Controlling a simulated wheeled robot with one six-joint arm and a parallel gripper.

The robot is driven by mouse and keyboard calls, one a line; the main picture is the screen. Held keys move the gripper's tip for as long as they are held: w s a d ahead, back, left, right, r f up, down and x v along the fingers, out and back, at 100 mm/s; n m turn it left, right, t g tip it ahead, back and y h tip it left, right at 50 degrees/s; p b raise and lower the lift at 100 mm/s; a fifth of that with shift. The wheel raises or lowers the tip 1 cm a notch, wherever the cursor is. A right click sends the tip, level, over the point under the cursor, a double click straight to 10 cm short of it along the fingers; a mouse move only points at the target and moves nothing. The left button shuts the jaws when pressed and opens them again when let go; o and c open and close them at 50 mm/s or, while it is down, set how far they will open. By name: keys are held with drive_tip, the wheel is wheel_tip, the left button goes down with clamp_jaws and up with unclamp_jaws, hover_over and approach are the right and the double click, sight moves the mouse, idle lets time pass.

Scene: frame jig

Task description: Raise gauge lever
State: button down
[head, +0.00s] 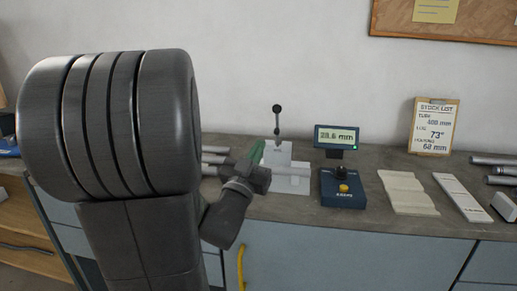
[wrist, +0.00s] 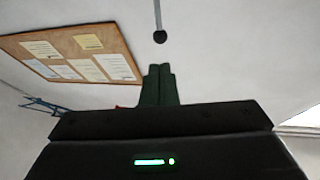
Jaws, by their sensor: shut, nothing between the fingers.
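The gauge lever (head: 277,122) is a thin dark rod with a black ball knob on top. It stands upright above a pale stand (head: 279,156) on the bench. In the wrist view the lever (wrist: 157,13) is a thin rod with a dark ball at its end, just beyond my fingertips and apart from them. My gripper (head: 257,151) has green fingers and is low, at the left front of the stand. In the wrist view my gripper's fingers (wrist: 160,70) are together and hold nothing. My gripper and arm hide part of the stand's left side.
Pale slabs (head: 407,193) and a stock list clipboard (head: 434,126) are farther right. Metal tubes (head: 212,158) lie left of the stand, partly behind my arm. The wall behind is clear around the lever.

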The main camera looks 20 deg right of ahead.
sight(274, 108)
drive_tip(key=p+x, duration=0.2)
drive_tip(key=x, duration=0.9)
drive_tip(key=shift+w, duration=0.1)
drive_tip(key=shift+w+d+b, duration=0.15)
drive_tip(key=shift+w+b, duration=0.05)
drive_tip(key=shift+b, duration=0.3)
drive_tip(key=shift+w+d+r+b, duration=0.3)
drive_tip(key=shift+w+r+b, duration=0.2)
drive_tip(key=shift+b, duration=0.1)
drive_tip(key=shift+w+r, duration=0.1)
drive_tip(key=shift+r, duration=0.25)
